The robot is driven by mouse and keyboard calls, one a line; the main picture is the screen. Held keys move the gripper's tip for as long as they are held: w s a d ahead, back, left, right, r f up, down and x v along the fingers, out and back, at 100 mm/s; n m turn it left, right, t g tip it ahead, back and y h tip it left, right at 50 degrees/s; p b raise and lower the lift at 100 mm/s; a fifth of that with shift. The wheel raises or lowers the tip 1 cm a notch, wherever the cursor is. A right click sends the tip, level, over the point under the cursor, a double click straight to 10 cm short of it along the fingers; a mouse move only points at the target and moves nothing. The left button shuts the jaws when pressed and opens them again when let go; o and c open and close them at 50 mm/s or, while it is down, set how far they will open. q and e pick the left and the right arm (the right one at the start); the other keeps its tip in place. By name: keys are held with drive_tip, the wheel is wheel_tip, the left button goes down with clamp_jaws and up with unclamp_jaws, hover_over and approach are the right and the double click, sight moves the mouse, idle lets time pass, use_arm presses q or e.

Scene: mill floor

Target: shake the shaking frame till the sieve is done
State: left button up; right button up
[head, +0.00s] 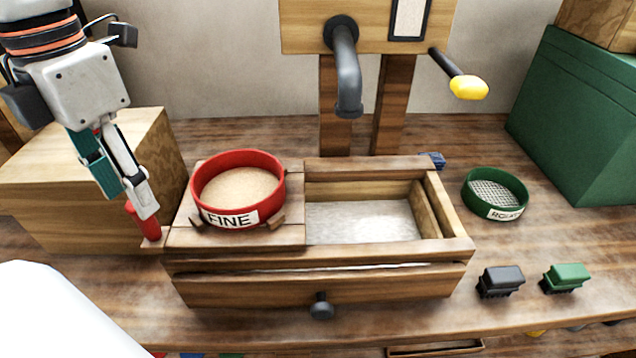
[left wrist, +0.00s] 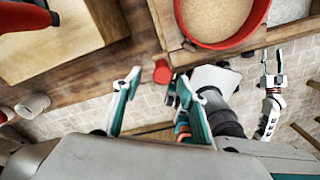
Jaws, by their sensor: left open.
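The red FINE sieve (head: 238,188), full of tan meal, sits on the wooden shaking frame (head: 290,236) at the left of the bin. It also shows in the left wrist view (left wrist: 222,18). The frame's red handle (head: 149,226) sticks out at its left end. My left gripper (head: 140,205) is open at this handle, its fingers overlapping it in the head view. In the left wrist view the handle (left wrist: 162,72) lies between the two spread fingertips, just beyond them. My right gripper (left wrist: 273,75) shows small at the right there; its jaw state is unclear.
The bin (head: 455,243) holds pale flour and has a drawer knob (head: 321,306) below. A grey spout (head: 346,80) and yellow-tipped crank (head: 468,87) are above. A wooden block (head: 90,170) stands left.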

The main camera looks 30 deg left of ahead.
use_arm(q)
wheel_tip(320, 180, up, 2)
drive_tip(key=shift+r+p, duration=0.15)
drive_tip(key=shift+p, duration=0.65)
drive_tip(key=shift+r+p, duration=0.35)
drive_tip(key=shift+p, duration=0.1)
drive_tip(key=shift+r+p, duration=0.4)
wheel_tip(320, 180, up, 2)
drive_tip(key=p, duration=0.2)
drive_tip(key=shift+r+p, duration=0.1)
drive_tip(key=shift+p, duration=0.2)
drive_tip(key=shift+r+p, duration=0.3)
drive_tip(key=shift+p, duration=0.05)
drive_tip(key=shift+r, duration=0.15)
drive_tip(key=shift+w, duration=0.1)
use_arm(e)
drive_tip(key=shift+s+a+r+m+g, duration=0.15)
drive_tip(key=shift+s+r+g, duration=0.1)
drive_tip(key=shift+s, duration=0.6)
drive_tip(key=shift+s+d+r+m+g, duration=0.15)
drive_tip(key=shift+s+g, duration=0.1)
drive_tip(key=shift+s, duration=0.55)
